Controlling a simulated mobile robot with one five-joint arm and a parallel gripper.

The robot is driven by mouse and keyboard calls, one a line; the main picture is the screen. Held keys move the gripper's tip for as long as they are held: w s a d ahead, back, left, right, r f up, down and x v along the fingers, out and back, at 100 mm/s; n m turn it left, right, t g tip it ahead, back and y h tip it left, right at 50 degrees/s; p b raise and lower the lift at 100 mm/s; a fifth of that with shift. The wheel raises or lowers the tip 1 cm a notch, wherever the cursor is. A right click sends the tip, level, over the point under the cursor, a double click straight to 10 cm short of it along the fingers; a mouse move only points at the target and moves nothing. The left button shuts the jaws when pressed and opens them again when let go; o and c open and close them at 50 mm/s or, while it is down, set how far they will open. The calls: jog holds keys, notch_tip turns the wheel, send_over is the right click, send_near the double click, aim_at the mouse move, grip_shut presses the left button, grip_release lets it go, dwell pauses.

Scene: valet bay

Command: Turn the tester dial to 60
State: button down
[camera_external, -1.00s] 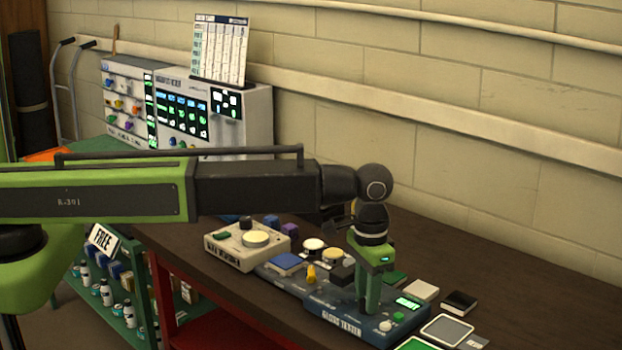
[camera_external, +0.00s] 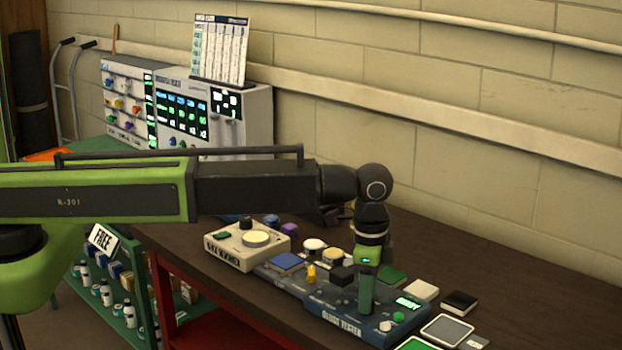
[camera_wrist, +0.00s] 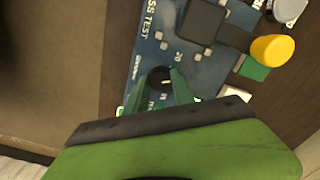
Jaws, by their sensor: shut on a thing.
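The tester (camera_external: 340,318) is a dark blue box on the dark bench, with a lit green display (camera_external: 408,302) and white lettering on its front. My gripper (camera_external: 366,306) points straight down onto its top. In the wrist view my gripper (camera_wrist: 162,92) has its two green fingers closed around the small dark dial (camera_wrist: 161,77), which shows a pale pointer mark. Printed marks lie around the dial on the blue face (camera_wrist: 150,50), with "20" legible near it. The display's reading is too small to tell, and the fingers hide part of the scale.
A black block (camera_external: 342,276) and a yellow knob (camera_wrist: 273,48) stand close to the gripper. A cream device (camera_external: 232,256) with a round top sits to the left. Several flat pads and a grey-screened plate (camera_external: 447,330) lie to the right. The back right bench is clear.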

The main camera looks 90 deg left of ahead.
jog(key=shift+m, duration=2.1)
jog(key=c, duration=1.1)
grip_release()
notch_tip(320, 180, up, 17)
jog(key=p, duration=1.7)
jog(key=shift+r, duration=0.2)
